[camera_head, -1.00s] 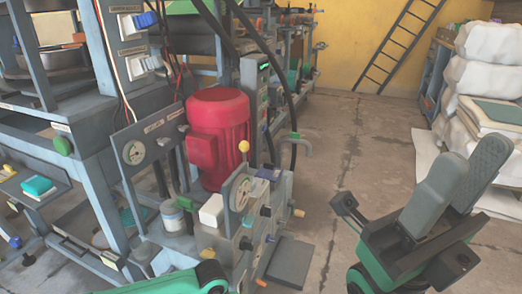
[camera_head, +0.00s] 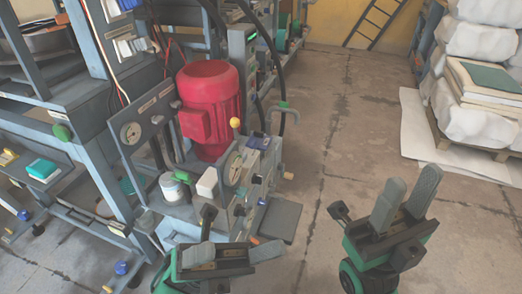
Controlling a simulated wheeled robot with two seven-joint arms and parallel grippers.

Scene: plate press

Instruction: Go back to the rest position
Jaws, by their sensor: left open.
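My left gripper (camera_head: 236,254) is at the bottom middle, in front of the press machine. It is open, with nothing seen between its fingers. My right gripper (camera_head: 407,196) is at the lower right, over the bare floor. Its two grey fingers point up and stand apart, with nothing between them. Both grippers are apart from each other.
A machine with a red motor (camera_head: 209,112), a gauge and several knobs stands left of centre, close behind my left gripper. A blue-grey frame (camera_head: 95,165) stands at the left. White sacks (camera_head: 477,60) are stacked on the right. The floor (camera_head: 340,130) between is clear.

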